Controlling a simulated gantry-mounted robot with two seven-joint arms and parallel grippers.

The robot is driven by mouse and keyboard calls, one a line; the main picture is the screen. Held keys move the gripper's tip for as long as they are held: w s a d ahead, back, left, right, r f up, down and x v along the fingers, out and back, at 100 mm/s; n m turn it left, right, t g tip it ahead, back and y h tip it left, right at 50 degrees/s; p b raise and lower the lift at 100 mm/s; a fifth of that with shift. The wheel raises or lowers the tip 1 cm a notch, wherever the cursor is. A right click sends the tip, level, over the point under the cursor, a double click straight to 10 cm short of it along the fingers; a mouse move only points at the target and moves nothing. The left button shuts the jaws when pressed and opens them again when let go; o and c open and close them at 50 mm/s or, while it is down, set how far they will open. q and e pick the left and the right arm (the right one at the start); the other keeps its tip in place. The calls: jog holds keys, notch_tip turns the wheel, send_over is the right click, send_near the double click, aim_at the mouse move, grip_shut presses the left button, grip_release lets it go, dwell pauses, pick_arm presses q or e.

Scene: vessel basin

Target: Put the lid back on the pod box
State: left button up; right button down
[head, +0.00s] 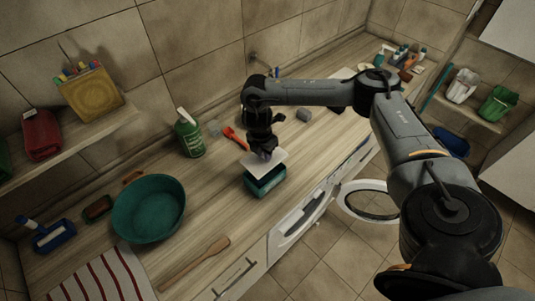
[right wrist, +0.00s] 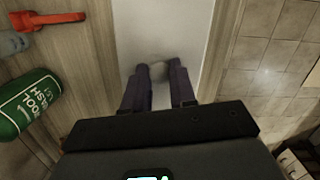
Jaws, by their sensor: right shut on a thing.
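The pod box (head: 265,182) is a teal, open-topped box on the wooden counter near its front edge. The lid (head: 276,160) is a flat whitish plate held just above the box, a little tilted and offset from it toward the back. My right gripper (head: 265,153) is above the lid, shut on it. In the right wrist view the fingers (right wrist: 158,72) close on a small knob in the middle of the pale lid (right wrist: 185,25). The box is hidden in that view. My left gripper does not show.
A teal basin (head: 148,208), a wooden spatula (head: 195,264) and a striped cloth (head: 100,278) are further left. An open round washer door (head: 368,201) is in front, right.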

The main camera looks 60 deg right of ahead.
aim_at(264, 160)
jog(key=shift+f+b, duration=1.95)
jog(key=shift+b, duration=0.15)
jog(key=shift+f+b, duration=0.5)
jog(key=shift+f, duration=0.65)
jog(key=shift+p, duration=0.35)
jog(key=shift+f, duration=0.1)
jog(key=shift+f+p, duration=0.25)
jog(key=shift+p, duration=0.15)
jog(key=shift+f+p, duration=0.1)
jog(key=shift+p, duration=0.2)
dwell(0.4)
